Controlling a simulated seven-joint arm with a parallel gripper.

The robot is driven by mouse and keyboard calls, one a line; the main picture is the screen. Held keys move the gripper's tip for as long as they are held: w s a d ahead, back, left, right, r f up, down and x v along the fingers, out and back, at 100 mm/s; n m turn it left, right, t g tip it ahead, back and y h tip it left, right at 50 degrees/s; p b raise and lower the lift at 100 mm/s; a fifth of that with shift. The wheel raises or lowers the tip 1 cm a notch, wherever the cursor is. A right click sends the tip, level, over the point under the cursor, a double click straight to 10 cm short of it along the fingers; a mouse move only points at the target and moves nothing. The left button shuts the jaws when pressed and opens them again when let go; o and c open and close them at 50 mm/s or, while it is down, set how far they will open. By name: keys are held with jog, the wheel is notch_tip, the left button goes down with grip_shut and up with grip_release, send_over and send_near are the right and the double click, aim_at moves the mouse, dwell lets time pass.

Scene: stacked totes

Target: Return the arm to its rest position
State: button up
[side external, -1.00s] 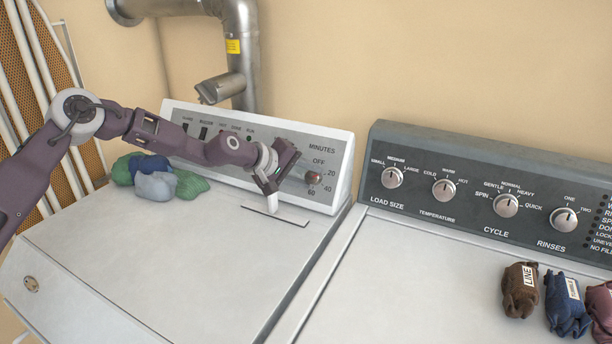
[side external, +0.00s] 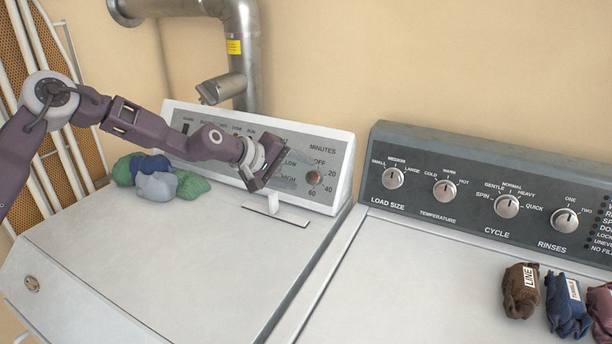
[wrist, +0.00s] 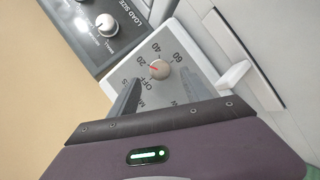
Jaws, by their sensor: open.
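My gripper (side external: 282,170) is open and empty in front of the left machine's control panel (side external: 340,160). Its fingers point at the panel, to the left of the round timer dial (side external: 314,178). In the wrist view the dial (wrist: 158,68) shows beyond and between the two grey fingers (wrist: 165,92), with a gap between it and them. Its red mark lies near OFF and 20. The white upright handle (side external: 273,203) of the lint screen stands just below my gripper; it also shows in the wrist view (wrist: 232,77).
Several balled cloths (side external: 157,186) lie at the back left of the left machine's top (side external: 170,250). Labelled dark bundles (side external: 521,292) lie on the right machine (side external: 430,270). A metal duct (side external: 243,60) rises behind the panel. The left machine's front top is clear.

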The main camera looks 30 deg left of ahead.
jog(key=v, duration=0.3)
jog(key=s+r+m+g+y, duration=0.2)
jog(key=s+r+m, duration=0.25)
jog(key=s, duration=0.55)
jog(key=s+r+m+g+y, duration=0.1)
jog(key=s+r+m, duration=0.3)
jog(key=s, duration=0.6)
jog(key=s+a+m+y, duration=0.1)
jog(key=s+a, duration=0.1)
jog(key=s, duration=1.1)
jog(key=s+a+r+m+g, duration=0.1)
jog(key=s+a, duration=0.2)
jog(key=s, duration=1)
jog(key=shift+s+a+r+g+y, duration=0.2)
jog(key=shift+a+g+y, duration=0.1)
jog(key=shift+y, duration=0.1)
